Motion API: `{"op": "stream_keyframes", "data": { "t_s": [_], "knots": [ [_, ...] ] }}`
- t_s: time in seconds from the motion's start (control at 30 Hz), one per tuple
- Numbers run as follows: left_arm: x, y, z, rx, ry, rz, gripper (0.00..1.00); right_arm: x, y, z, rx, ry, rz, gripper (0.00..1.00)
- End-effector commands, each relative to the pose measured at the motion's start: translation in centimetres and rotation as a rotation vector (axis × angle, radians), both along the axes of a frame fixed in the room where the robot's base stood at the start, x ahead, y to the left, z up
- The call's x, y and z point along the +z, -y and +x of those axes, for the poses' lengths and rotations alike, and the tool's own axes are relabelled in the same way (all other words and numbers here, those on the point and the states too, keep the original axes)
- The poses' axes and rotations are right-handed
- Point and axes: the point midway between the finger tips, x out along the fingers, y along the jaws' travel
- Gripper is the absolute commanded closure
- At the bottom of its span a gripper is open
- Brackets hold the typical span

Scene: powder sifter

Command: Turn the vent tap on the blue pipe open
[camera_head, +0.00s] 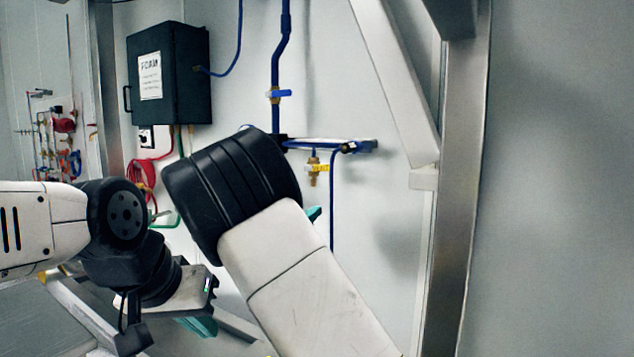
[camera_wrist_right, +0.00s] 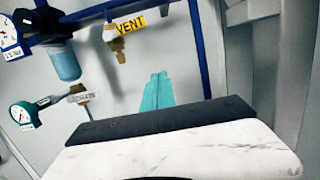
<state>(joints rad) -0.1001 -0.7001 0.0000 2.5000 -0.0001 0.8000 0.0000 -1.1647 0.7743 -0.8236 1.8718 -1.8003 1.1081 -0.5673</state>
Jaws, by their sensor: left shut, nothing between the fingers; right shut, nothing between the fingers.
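The vent tap (camera_head: 313,172) is a small brass fitting with a yellow tag, hanging below the horizontal blue pipe (camera_head: 330,143). In the right wrist view the brass tap (camera_wrist_right: 116,42) is at upper left, beside its yellow VENT tag (camera_wrist_right: 131,24). My right gripper (camera_wrist_right: 158,76) has its teal fingers shut and empty, below and to the right of the tap and apart from it. In the head view my right arm hides most of this gripper; a teal piece (camera_head: 313,214) shows below the tap. My left gripper (camera_head: 204,326) is shut and empty at lower left, far from the tap.
A blue-handled valve (camera_head: 279,94) sits on the vertical pipe above. A dark box (camera_head: 170,75) hangs at left. In the wrist view, a gauge (camera_wrist_right: 22,115), a blue filter bowl (camera_wrist_right: 64,62) and a brass fitting (camera_wrist_right: 80,96) are left of my right gripper. A metal post (camera_head: 460,190) stands at right.

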Motion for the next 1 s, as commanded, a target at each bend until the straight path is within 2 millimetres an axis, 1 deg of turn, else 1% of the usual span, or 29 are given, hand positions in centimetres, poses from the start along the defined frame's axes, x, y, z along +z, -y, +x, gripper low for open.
{"op": "stream_keyframes", "data": {
  "t_s": [0.03,0.1,0.17,0.27,0.37,0.7,0.73,0.8,0.83,1.0],
  "knots": [
    [0.0,0.0,0.0,0.0,0.0,0.0,1.0,0.4,-1.2,0.1,0.017,0.0,-0.062,1.0],
    [0.0,0.0,0.0,0.0,0.0,0.0,1.0,0.9,-2.1,0.2,0.029,0.0,-0.114,1.0],
    [0.0,0.0,0.0,0.0,0.0,0.0,1.0,1.2,-2.3,0.5,0.033,0.0,-0.134,1.0],
    [0.0,0.0,0.0,0.0,0.0,0.0,1.0,1.4,-1.8,1.2,0.033,-0.001,-0.137,1.0],
    [0.0,0.0,0.0,0.0,0.0,0.0,1.0,1.8,-0.9,2.5,0.031,0.0,-0.135,1.0],
    [0.0,0.0,0.0,0.0,0.0,0.0,1.0,3.5,2.9,8.5,0.03,0.0,-0.133,1.0],
    [0.0,0.0,0.0,0.0,0.0,0.0,1.0,3.8,3.0,8.7,0.033,0.001,-0.132,1.0],
    [0.0,0.0,0.0,0.0,-0.001,0.0,1.0,5.2,2.7,8.6,0.034,0.003,-0.129,1.0],
    [0.0,0.0,0.0,0.0,-0.001,0.0,1.0,5.6,2.6,8.6,0.034,0.003,-0.129,1.0],
    [0.0,0.0,0.0,0.0,0.0,0.0,1.0,7.1,2.5,8.7,0.034,0.0,-0.13,1.0]
  ]
}}
